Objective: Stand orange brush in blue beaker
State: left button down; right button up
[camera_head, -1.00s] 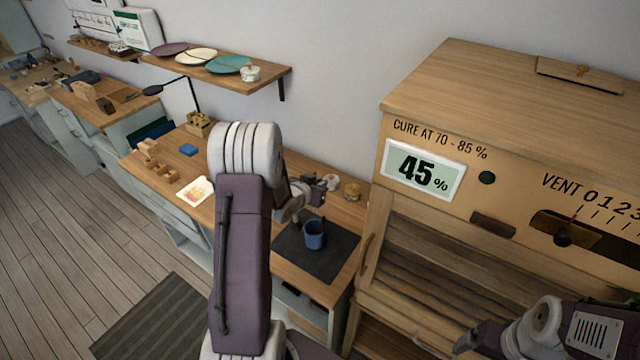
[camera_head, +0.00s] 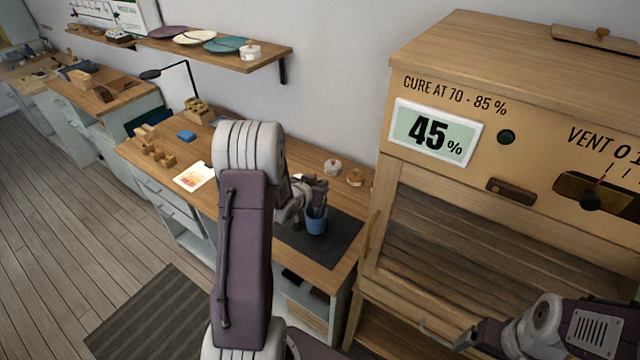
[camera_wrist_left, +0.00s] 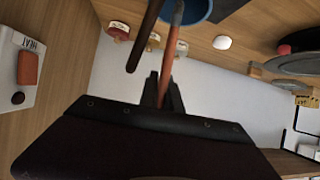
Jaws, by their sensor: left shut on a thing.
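The blue beaker (camera_head: 316,224) stands on a dark mat (camera_head: 338,246) on the workbench. My left gripper (camera_head: 318,190) is just above the beaker's rim. In the left wrist view my left gripper (camera_wrist_left: 163,92) is shut on the orange brush (camera_wrist_left: 168,62), around its handle. The brush's far end overlaps the blue beaker (camera_wrist_left: 196,10) at the top of that view; I cannot tell how far inside the rim it is. A dark stick (camera_wrist_left: 146,36) shows beside the brush. My right gripper (camera_head: 468,338) is low at the right, its jaw opening unclear.
A wooden cabinet (camera_head: 480,52) with a 45% display (camera_head: 436,132) stands right of the bench. Small jars (camera_head: 355,177) sit behind the mat. A picture card (camera_head: 194,176) and wooden blocks (camera_head: 158,154) lie to the left. A shelf (camera_head: 270,62) hangs above.

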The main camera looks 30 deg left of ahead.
pick_arm(q)
jog(key=shift+f+b, duration=1.7)
jog(key=shift+f, duration=0.65)
jog(key=c, duration=1.5)
grip_release()
jog(key=shift+o, duration=0.2)
jog(key=v, duration=0.9)
